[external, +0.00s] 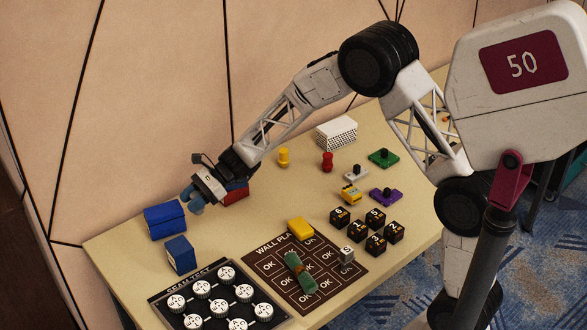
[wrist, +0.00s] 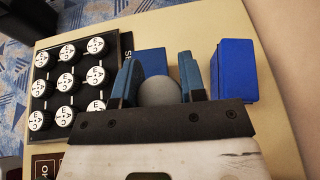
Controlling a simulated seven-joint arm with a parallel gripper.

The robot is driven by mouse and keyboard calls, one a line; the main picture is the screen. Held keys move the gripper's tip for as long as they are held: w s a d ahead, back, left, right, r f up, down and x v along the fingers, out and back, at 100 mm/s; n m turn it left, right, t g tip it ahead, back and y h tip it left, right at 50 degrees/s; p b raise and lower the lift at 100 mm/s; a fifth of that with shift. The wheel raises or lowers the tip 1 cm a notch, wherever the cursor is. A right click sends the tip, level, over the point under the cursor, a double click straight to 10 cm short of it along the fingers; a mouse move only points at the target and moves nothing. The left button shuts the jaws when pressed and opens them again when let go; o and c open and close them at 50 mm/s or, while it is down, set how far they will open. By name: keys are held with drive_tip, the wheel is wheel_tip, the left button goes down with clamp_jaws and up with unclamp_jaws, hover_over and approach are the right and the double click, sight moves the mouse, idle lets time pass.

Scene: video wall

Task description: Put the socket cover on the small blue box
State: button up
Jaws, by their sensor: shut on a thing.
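My gripper (wrist: 158,72) is shut on a grey rounded piece (wrist: 159,92), which appears to be the socket cover; the fingers stand at its two sides. In the external view my gripper (external: 193,199) is above the table's back left part, close to the blue boxes, and the held piece is hard to make out. The small blue box (external: 180,255) stands between the larger blue box and the dial board. It also shows in the wrist view (wrist: 150,61), beyond the held piece and partly hidden by it and the fingers.
A larger blue box (external: 165,221) stands near the wall; it also shows in the wrist view (wrist: 235,70). A red block (external: 236,194) is behind my gripper. The dial board (external: 210,300) lies at the front, beside the wall plan board (external: 330,262) with a green roll (external: 300,272).

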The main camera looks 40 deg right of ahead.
drive_tip(key=w+a, duration=0.1)
drive_tip(key=w, duration=0.3)
drive_tip(key=w+a+f, duration=0.1)
drive_tip(key=w+a, duration=0.1)
drive_tip(key=w, duration=0.3)
drive_tip(key=w+a, duration=0.2)
drive_tip(key=w, duration=0.2)
drive_tip(key=shift+w+a+f, duration=0.15)
drive_tip(key=shift+w+f, duration=0.05)
drive_tip(key=shift+w, duration=0.15)
drive_tip(key=shift+f, duration=1.75)
drive_tip(key=shift+f, duration=0.1)
drive_tip(key=o, duration=0.9)
drive_tip(key=v, duration=1.2)
